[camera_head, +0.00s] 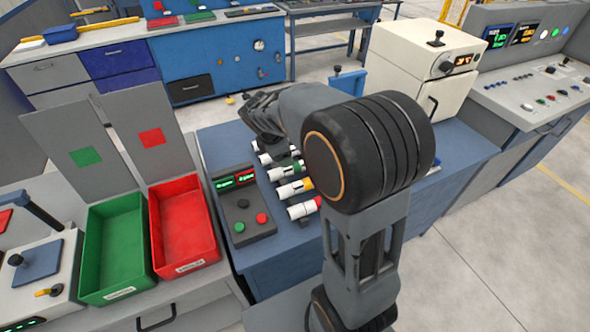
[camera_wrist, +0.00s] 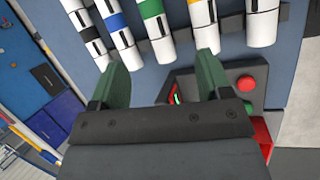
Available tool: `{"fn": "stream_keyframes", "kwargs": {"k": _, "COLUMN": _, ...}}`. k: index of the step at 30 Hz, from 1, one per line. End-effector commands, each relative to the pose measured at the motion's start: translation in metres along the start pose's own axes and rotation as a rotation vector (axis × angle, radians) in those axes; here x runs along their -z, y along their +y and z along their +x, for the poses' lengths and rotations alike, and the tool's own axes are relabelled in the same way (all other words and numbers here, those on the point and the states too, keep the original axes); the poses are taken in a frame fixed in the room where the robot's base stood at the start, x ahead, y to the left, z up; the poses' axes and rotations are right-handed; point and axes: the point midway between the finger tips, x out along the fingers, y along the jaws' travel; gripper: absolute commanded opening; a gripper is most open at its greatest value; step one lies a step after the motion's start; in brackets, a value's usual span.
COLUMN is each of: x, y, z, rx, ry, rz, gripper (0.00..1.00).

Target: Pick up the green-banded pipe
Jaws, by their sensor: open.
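The green-banded pipe (camera_wrist: 155,30) is white with a green band and lies in a row of banded pipes. In the wrist view it is at the top centre, beyond the gap between my fingertips. It also shows in the head view (camera_head: 281,173), partly hidden by my arm. My gripper (camera_wrist: 162,68) is open, with one green finger on each side of the gap and nothing between them. I cannot tell its exact height above the pipe.
Blue-banded (camera_wrist: 122,37) and yellow-banded (camera_wrist: 204,24) pipes lie on either side, with black-banded and red-banded pipes farther out. A control box with buttons (camera_head: 243,208) sits close by. Green (camera_head: 116,291) and red (camera_head: 186,266) bins stand to the left.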

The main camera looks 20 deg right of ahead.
Motion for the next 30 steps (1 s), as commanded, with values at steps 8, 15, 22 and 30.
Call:
{"fn": "stream_keyframes", "kwargs": {"k": 8, "x": 0.004, "y": 0.015, "z": 0.047, "rx": 0.006, "ry": -0.039, "rz": -0.165, "gripper": 0.71}}
{"fn": "stream_keyframes", "kwargs": {"k": 15, "x": 0.003, "y": 0.015, "z": 0.086, "rx": 0.003, "ry": -0.038, "rz": -0.165, "gripper": 0.71}}
{"fn": "stream_keyframes", "kwargs": {"k": 22, "x": 0.003, "y": 0.015, "z": 0.103, "rx": 0.001, "ry": -0.037, "rz": -0.164, "gripper": 0.71}}
{"fn": "stream_keyframes", "kwargs": {"k": 30, "x": 0.002, "y": 0.015, "z": 0.131, "rx": 0.004, "ry": -0.037, "rz": -0.164, "gripper": 0.71}}
